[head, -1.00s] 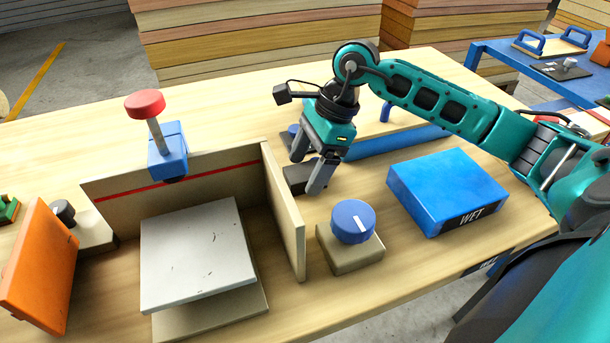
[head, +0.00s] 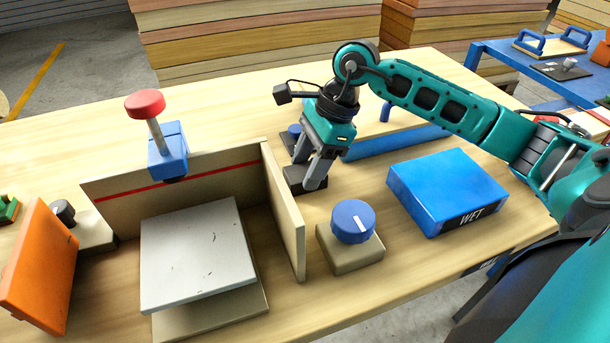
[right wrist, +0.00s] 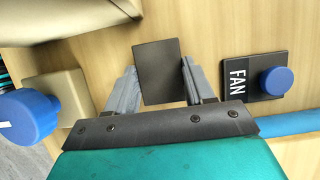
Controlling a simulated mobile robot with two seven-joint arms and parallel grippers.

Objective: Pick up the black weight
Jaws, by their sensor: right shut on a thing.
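The black weight is a small dark block (head: 297,180) on the wooden table, just right of the wooden fixture's side wall. In the right wrist view the black weight (right wrist: 158,70) shows its flat square top between the two grey fingers. My right gripper (head: 306,183) points down over it and is shut on it; the fingers hide part of its sides in the head view. The right gripper also shows in the right wrist view (right wrist: 160,82). I see no clear gap between weight and table. My left gripper is not in view.
The fixture wall (head: 284,215) stands close left of the weight. A blue knob on a beige base (head: 350,256) is in front, a blue WET box (head: 447,190) to the right. A FAN plate with a blue button (right wrist: 256,78) lies nearby.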

